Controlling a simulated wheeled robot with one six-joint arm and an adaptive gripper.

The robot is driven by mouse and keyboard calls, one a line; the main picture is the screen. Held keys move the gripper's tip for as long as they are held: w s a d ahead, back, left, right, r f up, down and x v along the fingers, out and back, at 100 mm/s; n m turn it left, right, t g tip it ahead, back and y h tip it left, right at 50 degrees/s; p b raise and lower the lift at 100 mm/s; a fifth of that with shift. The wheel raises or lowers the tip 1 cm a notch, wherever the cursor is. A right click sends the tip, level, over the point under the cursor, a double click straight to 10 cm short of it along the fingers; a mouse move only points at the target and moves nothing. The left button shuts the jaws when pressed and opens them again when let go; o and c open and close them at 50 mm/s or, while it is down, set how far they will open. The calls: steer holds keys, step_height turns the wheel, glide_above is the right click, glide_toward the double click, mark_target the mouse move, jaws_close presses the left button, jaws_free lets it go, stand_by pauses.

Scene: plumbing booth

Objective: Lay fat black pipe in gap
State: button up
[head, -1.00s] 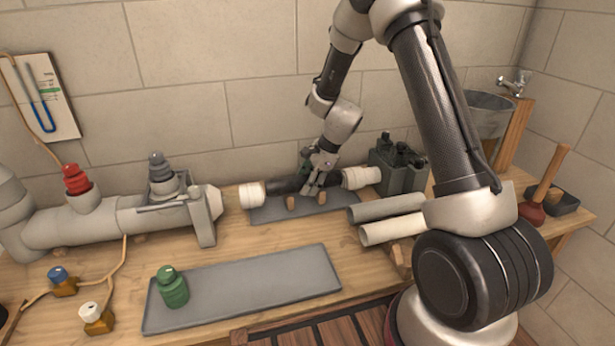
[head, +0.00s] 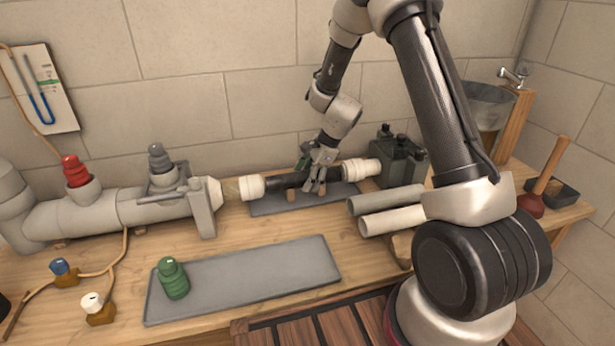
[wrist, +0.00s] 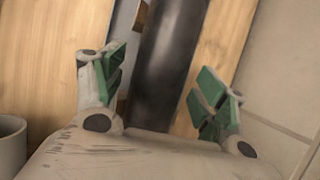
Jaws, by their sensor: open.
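The fat black pipe (head: 283,181) lies level between two white collars, the left one (head: 251,187) and the right one (head: 361,170). I cannot tell whether its ends are seated in them. In the wrist view the black pipe (wrist: 168,60) runs up the middle, between the green-padded fingers. My gripper (head: 316,188) is open and low over the pipe's right half in the head view. In the wrist view my gripper (wrist: 162,75) shows its fingers spread on either side of the pipe, with clear space beside it. The fingers hide part of the pipe in the head view.
A grey mat (head: 265,208) with wooden pegs lies below the pipe. The big grey pipe (head: 110,213) ends left of the collars. Two pale pipes (head: 390,222) lie right, near my arm. A dark green caddy (head: 400,165) stands behind. The front tray (head: 250,278) holds a green fitting (head: 172,280).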

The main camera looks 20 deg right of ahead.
steer(key=v, duration=1.2)
steer(key=s+d+r+n+h, duration=0.1)
steer(key=s+d+r+n, duration=0.2)
steer(key=s+r+n, duration=0.3)
steer(key=s+d+r+n+t+h, duration=0.1)
steer(key=s+r+n, duration=0.4)
steer(key=s, duration=1)
steer(key=s+d+r+n+t+h, duration=0.1)
steer(key=s+d+r+n, duration=0.4)
steer(key=s, duration=0.5)
steer(key=shift+s+r+n+h, duration=0.35)
steer(key=shift+r+n+h, duration=0.45)
steer(key=shift+r, duration=0.1)
